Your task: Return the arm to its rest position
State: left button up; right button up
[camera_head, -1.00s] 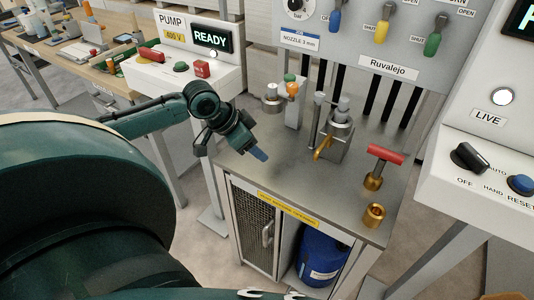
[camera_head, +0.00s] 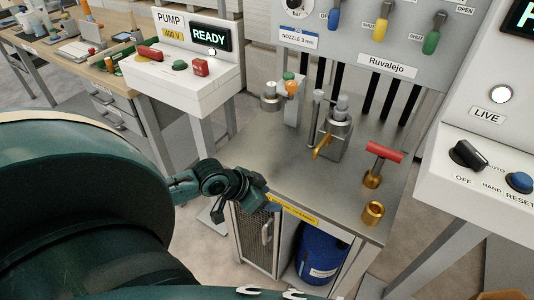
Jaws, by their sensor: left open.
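My left gripper (camera_head: 276,202) shows in the head view at the front left edge of the steel bench (camera_head: 262,160). Its dark green arm comes in from the left and is bent low. The fingers are small and partly hidden by the wrist; they are open and I see nothing between them. The gripper is apart from the fittings on the bench. My right gripper does not show.
On the bench stand a steel fitting with a brass lever (camera_head: 321,146), a red T-handle valve (camera_head: 383,152) and a brass cup (camera_head: 373,213). The white pump box (camera_head: 180,85) is at back left. A control panel (camera_head: 480,165) is at right. A blue tank (camera_head: 320,254) sits below.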

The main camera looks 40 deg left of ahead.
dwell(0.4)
pick_arm(q)
jog(key=s+d+f+t, duration=0.1)
jog(key=s+d+f, duration=0.1)
jog(key=s+d, duration=0.2)
jog(key=s+d+f+n+t, duration=0.1)
jog(key=s+d, duration=0.4)
jog(key=d, duration=0.6)
jog(key=shift+f+t, duration=0.6)
jog(key=shift+f, duration=0.2)
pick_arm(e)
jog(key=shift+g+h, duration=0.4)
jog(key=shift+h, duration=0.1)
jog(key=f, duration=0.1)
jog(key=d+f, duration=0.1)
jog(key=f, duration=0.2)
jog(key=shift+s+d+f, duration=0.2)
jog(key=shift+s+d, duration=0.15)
pick_arm(q)
jog(key=shift+o, duration=0.4)
